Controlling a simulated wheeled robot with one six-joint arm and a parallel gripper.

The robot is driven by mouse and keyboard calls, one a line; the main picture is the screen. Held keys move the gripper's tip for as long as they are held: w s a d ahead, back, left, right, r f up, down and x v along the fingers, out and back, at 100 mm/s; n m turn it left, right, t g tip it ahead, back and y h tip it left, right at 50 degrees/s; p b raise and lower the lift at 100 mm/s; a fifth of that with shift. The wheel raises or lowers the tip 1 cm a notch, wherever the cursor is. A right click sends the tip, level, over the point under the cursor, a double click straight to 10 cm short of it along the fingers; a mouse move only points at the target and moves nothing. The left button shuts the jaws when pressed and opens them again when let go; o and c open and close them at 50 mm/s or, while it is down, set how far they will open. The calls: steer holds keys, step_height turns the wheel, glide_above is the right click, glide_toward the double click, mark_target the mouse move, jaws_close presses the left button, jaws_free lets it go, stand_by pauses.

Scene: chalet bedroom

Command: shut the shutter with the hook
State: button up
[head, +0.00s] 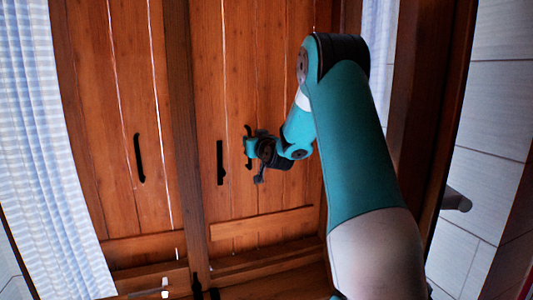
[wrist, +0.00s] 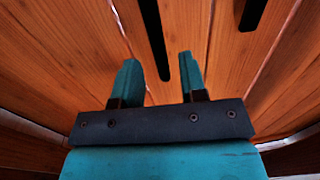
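Two plank shutter leaves stand side by side in the head view: a left leaf (head: 90,130) and a right leaf (head: 232,90), with a dark upright (head: 184,130) between them. The right leaf carries a straight black bar (head: 220,162) and, to its right, a slim black piece with a curved top (head: 248,130), which looks like the hook. My gripper (head: 247,147) is at that curved piece and partly covers it. In the wrist view my gripper (wrist: 158,66) is open, its teal fingers apart, with a black bar (wrist: 153,35) running between them. Contact cannot be told.
The left leaf has its own black handle (head: 139,158). A checked curtain (head: 50,150) hangs at the left, another (head: 378,35) behind my arm. A wooden rail (head: 262,222) crosses the right leaf low down. A second black bar (wrist: 252,14) shows in the wrist view.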

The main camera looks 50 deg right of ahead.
steer(key=b+v, duration=0.6)
steer(key=v, duration=0.9)
steer(key=shift+a, duration=0.15)
steer(key=a+f+n+g+y, duration=0.35)
steer(key=a+y, duration=0.25)
steer(key=a, duration=0.7)
steer(key=a+f+n+g+y, duration=0.2)
steer(key=a+f+n+y, duration=0.3)
steer(key=a, duration=0.9)
steer(key=s+a+f+n+g, duration=0.1)
steer(key=s+a+f+g, duration=0.1)
steer(key=s+a+g, duration=0.3)
steer(key=s+a+f+n+g, duration=0.2)
steer(key=s+a+g, duration=0.4)
steer(key=s, duration=0.8)
steer(key=a, duration=0.2)
steer(key=shift+s+a+f+y, duration=0.2)
steer(key=shift+s+a+y, duration=0.15)
steer(key=shift+a+y, duration=0.05)
steer(key=shift+n, duration=0.25)
